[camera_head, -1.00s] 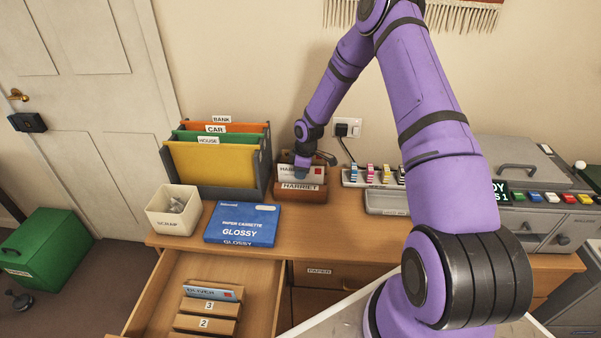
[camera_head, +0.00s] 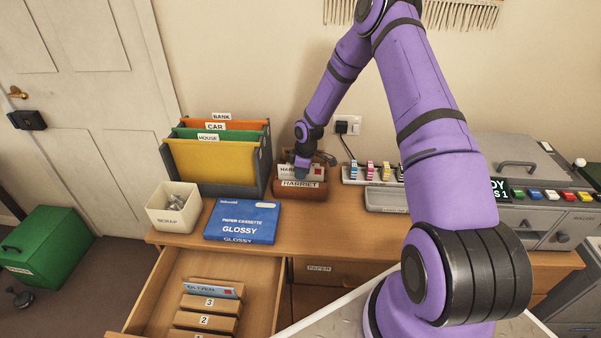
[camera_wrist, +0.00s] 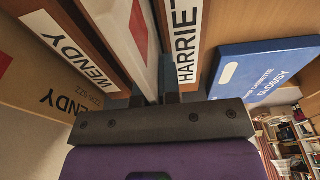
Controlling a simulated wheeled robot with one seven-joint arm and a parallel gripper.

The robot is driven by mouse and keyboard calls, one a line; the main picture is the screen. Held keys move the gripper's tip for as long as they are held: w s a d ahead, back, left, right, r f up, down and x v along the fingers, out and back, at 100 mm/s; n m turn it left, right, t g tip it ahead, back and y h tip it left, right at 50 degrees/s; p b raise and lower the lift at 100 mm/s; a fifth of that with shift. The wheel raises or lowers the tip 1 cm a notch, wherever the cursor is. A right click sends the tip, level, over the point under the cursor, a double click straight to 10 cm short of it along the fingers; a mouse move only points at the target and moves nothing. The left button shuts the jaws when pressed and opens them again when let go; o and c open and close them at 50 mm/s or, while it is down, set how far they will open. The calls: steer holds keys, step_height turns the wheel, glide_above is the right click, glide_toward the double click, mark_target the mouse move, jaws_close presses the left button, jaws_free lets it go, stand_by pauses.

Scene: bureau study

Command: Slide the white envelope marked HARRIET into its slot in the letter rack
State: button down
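The white envelope (camera_head: 288,169) with a red stamp stands upright in the brown letter rack (camera_head: 300,195). It is behind the front divider labelled HARRIET (camera_head: 298,183), and its upper part shows above that divider. In the wrist view the envelope (camera_wrist: 138,40) lies between the WENDY divider (camera_wrist: 80,30) and the HARRIET divider (camera_wrist: 186,40). My gripper (camera_head: 302,167) is at the envelope's top edge. In the wrist view the dark fingers (camera_wrist: 155,95) flank the envelope closely and appear shut on it. The envelope's lower part is hidden in the rack.
A blue paper box (camera_head: 243,220) and a white scrap bin (camera_head: 172,217) stand left of the rack, with a file holder (camera_head: 262,165) behind them. A tray of clips (camera_head: 375,175) is to the right. An open drawer (camera_head: 250,290) juts out below.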

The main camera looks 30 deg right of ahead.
steer(key=c, duration=1.2)
jaws_free()
steer(key=shift+c, duration=0.2)
steer(key=shift+r, duration=0.1)
steer(key=r, duration=0.3)
steer(key=d+r, duration=0.1)
steer(key=r, duration=0.3)
steer(key=s+r, duration=0.1)
steer(key=r, duration=0.2)
steer(key=shift+d+r, duration=0.15)
steer(key=shift+r, duration=0.1)
